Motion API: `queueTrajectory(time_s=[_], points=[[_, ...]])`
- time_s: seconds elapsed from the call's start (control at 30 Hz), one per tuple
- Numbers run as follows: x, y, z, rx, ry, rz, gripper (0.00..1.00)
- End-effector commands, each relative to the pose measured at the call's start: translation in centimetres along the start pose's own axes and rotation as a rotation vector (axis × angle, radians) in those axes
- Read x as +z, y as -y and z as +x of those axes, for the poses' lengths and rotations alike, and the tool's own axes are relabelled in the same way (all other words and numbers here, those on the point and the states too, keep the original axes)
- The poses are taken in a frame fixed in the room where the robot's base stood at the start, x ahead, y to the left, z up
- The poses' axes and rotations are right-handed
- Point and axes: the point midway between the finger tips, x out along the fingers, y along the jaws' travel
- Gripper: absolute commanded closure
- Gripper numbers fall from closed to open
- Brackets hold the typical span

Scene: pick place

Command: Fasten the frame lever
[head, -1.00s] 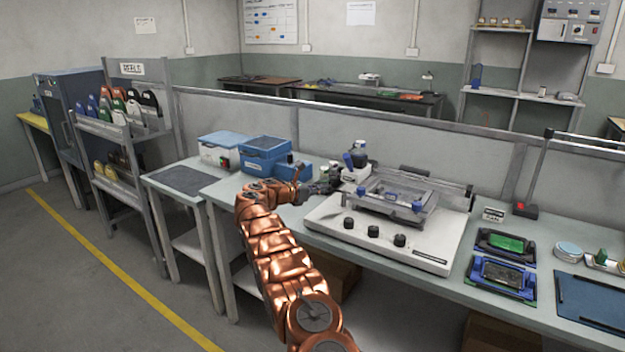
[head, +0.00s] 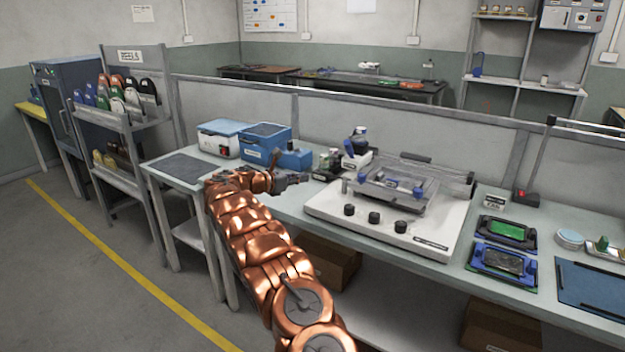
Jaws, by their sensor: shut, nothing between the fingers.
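The white bench machine (head: 330,207) carries a clear-sided metal frame (head: 398,183) on top. The frame lies flat over the base. Small blue pieces sit at the frame's front, one at the left (head: 362,179) and one at the right (head: 417,194). Which part is the frame lever, and whether it is fastened, I cannot tell at this size. My gripper (head: 303,177) is shut and empty, left of the machine and apart from the frame. It points right, in front of the blue bins.
Blue bins (head: 263,141) and a white box with a blue lid (head: 218,141) stand behind my gripper. A small bottle-topped device (head: 356,150) stands behind the machine's left end. Blue-framed boards (head: 503,259) lie to its right. A low partition runs behind the bench.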

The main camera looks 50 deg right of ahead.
Motion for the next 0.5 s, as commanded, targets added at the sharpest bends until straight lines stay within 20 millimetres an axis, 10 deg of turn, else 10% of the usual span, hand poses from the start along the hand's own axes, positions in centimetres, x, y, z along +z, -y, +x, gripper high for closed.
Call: queueTrajectory(time_s=[0.5], points=[[-0.1, 0.1, -5.3, 0.001, 0.000, -0.001, 1.00]])
